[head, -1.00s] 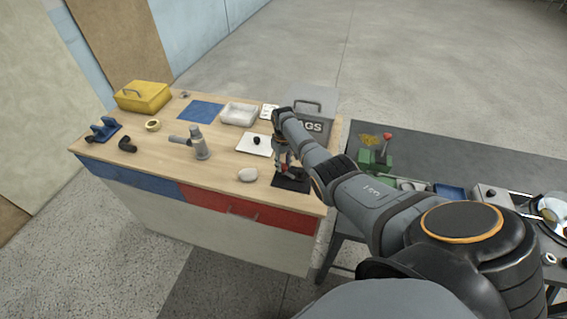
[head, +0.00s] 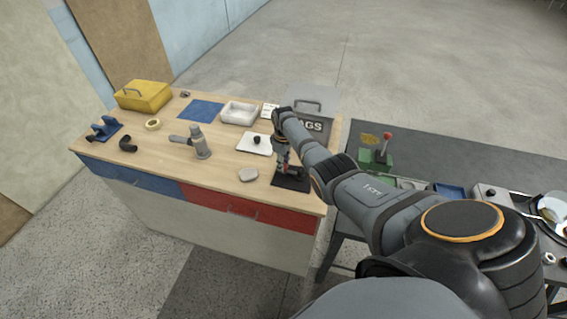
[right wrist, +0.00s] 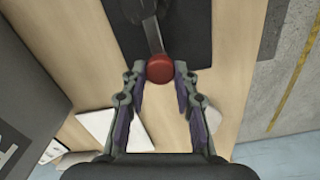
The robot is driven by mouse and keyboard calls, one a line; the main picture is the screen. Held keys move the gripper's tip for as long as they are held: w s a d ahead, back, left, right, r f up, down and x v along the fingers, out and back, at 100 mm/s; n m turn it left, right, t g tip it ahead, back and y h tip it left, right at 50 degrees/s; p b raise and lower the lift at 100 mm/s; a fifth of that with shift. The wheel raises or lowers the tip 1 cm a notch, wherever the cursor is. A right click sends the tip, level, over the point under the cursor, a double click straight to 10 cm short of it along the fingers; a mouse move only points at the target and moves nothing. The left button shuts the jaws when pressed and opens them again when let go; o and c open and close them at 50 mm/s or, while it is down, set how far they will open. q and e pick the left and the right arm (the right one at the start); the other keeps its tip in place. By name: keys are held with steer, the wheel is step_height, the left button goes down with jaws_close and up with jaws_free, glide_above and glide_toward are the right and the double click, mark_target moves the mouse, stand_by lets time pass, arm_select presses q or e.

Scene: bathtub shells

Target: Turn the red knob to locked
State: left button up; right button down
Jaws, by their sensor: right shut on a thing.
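The red knob (right wrist: 160,69) is round and sits at the end of a grey bar over a black base plate (right wrist: 185,35) in the right wrist view. My right gripper (right wrist: 160,76) has its two fingertips against opposite sides of the knob and is shut on it. In the head view the right gripper (head: 284,165) points down over the black plate (head: 291,184) near the right front of the wooden workbench. The knob is mostly hidden there by the gripper. My left gripper is in neither view now.
The workbench (head: 175,139) holds a grey pale stone-like lump (head: 248,175), a grey upright tool (head: 201,147), a white board (head: 253,144), a white tray (head: 238,113) and a yellow box (head: 143,95). A dark table with a green device (head: 374,160) stands at right.

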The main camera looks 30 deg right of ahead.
steer(key=c, duration=1)
jaws_free()
steer(key=shift+r, duration=0.15)
step_height(320, 180, up, 12)
steer(key=shift+f, duration=0.1)
